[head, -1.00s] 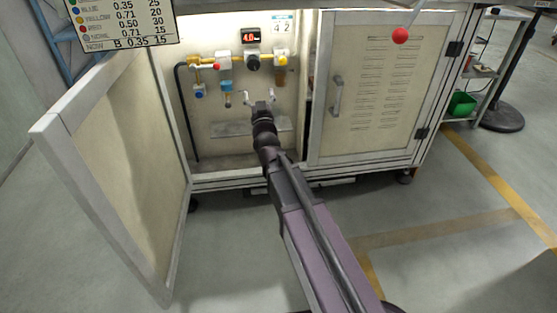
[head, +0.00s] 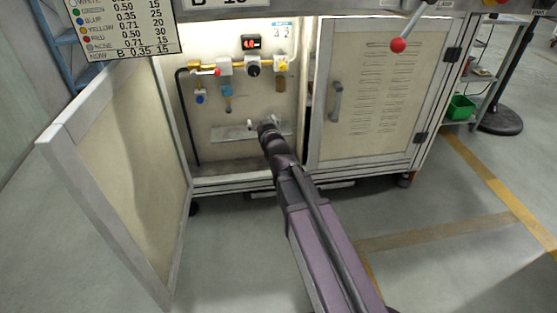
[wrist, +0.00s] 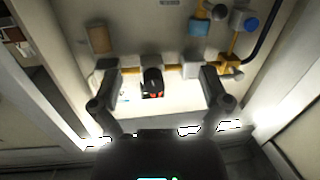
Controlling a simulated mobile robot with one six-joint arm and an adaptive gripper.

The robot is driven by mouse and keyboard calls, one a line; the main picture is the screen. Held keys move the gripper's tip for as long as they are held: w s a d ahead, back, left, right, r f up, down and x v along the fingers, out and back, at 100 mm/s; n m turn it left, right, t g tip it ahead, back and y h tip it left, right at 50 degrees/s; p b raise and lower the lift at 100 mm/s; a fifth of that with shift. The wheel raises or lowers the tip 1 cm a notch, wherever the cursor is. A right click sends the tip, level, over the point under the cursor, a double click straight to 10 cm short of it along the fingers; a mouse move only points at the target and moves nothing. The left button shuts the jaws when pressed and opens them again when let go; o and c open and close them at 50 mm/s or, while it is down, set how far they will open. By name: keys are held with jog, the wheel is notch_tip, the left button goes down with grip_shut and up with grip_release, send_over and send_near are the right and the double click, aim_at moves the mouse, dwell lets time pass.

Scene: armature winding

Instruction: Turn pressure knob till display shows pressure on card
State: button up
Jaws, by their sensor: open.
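The black pressure knob (head: 253,68) sits on the yellow pipework inside the open cabinet, below the small display (head: 251,42) with red digits. The digits are too blurred to read surely. The card (head: 284,29) at the upper right of the display seems to read 4.2. My gripper (head: 263,123) is open and empty, below the knob in the head view and apart from it. In the wrist view, which is upside down, the knob (wrist: 152,77) appears between the spread fingers of my gripper (wrist: 158,74); the display (wrist: 152,94) is partly hidden behind it.
The open cabinet door (head: 115,180) stands at the left, and a closed vented door (head: 375,90) at the right. A red-tipped valve (head: 218,72), a yellow knob (head: 283,63) and a blue knob (head: 200,99) are near the pressure knob.

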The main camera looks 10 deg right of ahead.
jog(key=s+d+f+g+p, duration=0.3)
jog(key=s+d+f+g, duration=0.1)
jog(key=s+f+g, duration=0.5)
jog(key=shift+s+f+h, duration=0.2)
jog(key=shift+s+h, duration=0.2)
jog(key=shift+s, duration=0.15)
dwell(0.4)
dwell(0.4)
